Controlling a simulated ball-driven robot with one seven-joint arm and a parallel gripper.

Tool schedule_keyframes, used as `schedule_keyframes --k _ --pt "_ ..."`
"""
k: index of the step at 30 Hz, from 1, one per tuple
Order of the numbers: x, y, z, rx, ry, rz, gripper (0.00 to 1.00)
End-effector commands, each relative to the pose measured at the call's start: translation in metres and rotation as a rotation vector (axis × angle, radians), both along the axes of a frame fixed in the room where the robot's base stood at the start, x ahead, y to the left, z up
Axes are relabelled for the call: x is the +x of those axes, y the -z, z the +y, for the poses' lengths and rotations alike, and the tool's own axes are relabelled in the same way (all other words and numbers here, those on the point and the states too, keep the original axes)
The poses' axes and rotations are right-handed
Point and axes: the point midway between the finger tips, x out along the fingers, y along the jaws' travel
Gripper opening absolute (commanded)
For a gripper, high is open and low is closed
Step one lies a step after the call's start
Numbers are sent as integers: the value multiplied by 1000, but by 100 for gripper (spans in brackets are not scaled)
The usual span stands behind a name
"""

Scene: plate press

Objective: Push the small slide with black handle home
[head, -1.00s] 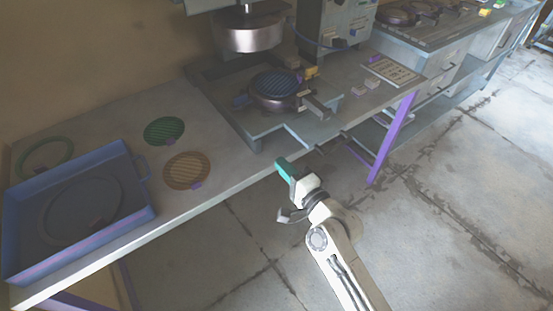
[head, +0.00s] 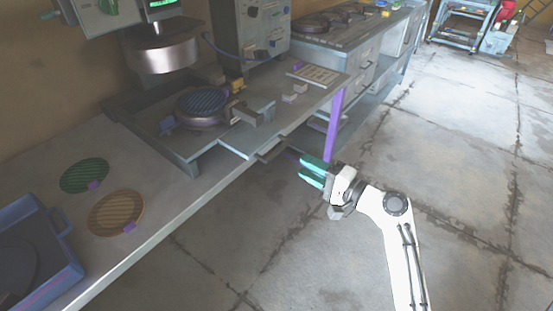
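The small slide (head: 240,146) is a pale grey plate sticking out at the front of the press base, past the table's front edge. Its dark handle (head: 271,151) is at its outer right end. My gripper (head: 312,172), with teal fingers, is in front of the table, right of the handle and apart from it. The fingers lie close together, and I cannot tell whether they are open or shut. No object shows in them.
The press head (head: 160,53) hangs above a round ribbed plate (head: 201,102) in a holder. A green disc (head: 84,176), an orange disc (head: 116,213) and a blue tray (head: 62,262) are on the left. A purple table leg (head: 334,125) stands behind my gripper.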

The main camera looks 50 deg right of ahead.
Motion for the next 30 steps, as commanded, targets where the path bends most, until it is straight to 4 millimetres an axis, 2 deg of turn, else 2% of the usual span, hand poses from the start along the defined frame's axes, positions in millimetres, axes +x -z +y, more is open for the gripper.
schedule_keyframes --k 2,5,15,21,30 --pt "-2 -2 -3 -5 -5 -8 38" --pt "6 -4 -3 -7 -9 -9 38" --pt "65 -4 -1 -5 -9 -8 38" --pt "92 -3 0 -5 -7 -6 38" --pt "104 -2 1 -5 -7 -6 38"
